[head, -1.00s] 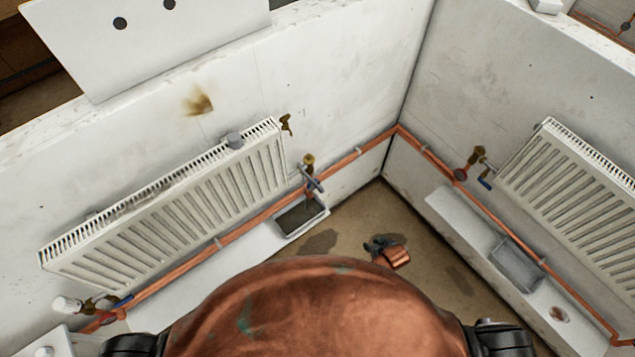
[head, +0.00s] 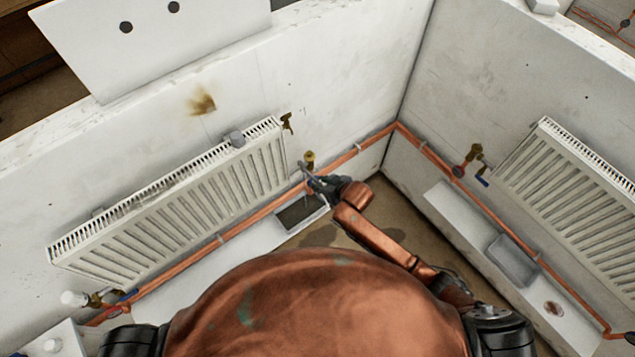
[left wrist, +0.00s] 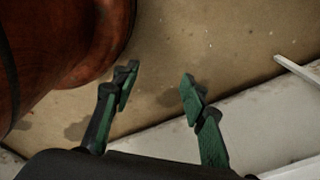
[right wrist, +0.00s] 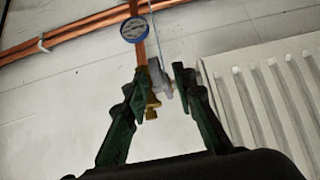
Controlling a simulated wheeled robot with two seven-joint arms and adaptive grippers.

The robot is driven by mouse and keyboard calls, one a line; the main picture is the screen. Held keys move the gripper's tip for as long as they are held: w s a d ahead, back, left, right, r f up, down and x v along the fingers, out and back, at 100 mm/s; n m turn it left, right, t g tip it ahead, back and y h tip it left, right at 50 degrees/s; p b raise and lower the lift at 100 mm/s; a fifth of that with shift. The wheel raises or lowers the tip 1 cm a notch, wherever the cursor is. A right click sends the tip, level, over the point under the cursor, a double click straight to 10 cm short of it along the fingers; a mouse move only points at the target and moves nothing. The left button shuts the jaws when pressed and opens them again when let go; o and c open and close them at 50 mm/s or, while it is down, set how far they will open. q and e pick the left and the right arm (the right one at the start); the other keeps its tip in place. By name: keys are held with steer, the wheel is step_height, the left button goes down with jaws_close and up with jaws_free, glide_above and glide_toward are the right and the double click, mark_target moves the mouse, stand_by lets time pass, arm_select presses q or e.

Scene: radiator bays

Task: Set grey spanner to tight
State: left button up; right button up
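A slim grey piece that looks like the grey spanner (head: 303,169) sits at the valve by the right end of the left radiator (head: 170,205). My right gripper (head: 320,183) is at this valve and covers part of it. In the right wrist view the fingers (right wrist: 164,82) are apart, with a light grey piece (right wrist: 161,80) and a brass fitting (right wrist: 152,108) showing between or just beyond them. I cannot tell whether they touch. No tight mark is readable. My left gripper (left wrist: 158,82) is open and empty above the floor.
Copper pipes (head: 240,228) run along both walls. A round gauge (right wrist: 134,30) is close to my right fingers. A grey tray (head: 300,212) lies below the valve. The corner floor is mostly clear.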

steer(key=shift+x, duration=0.9)
jaws_close()
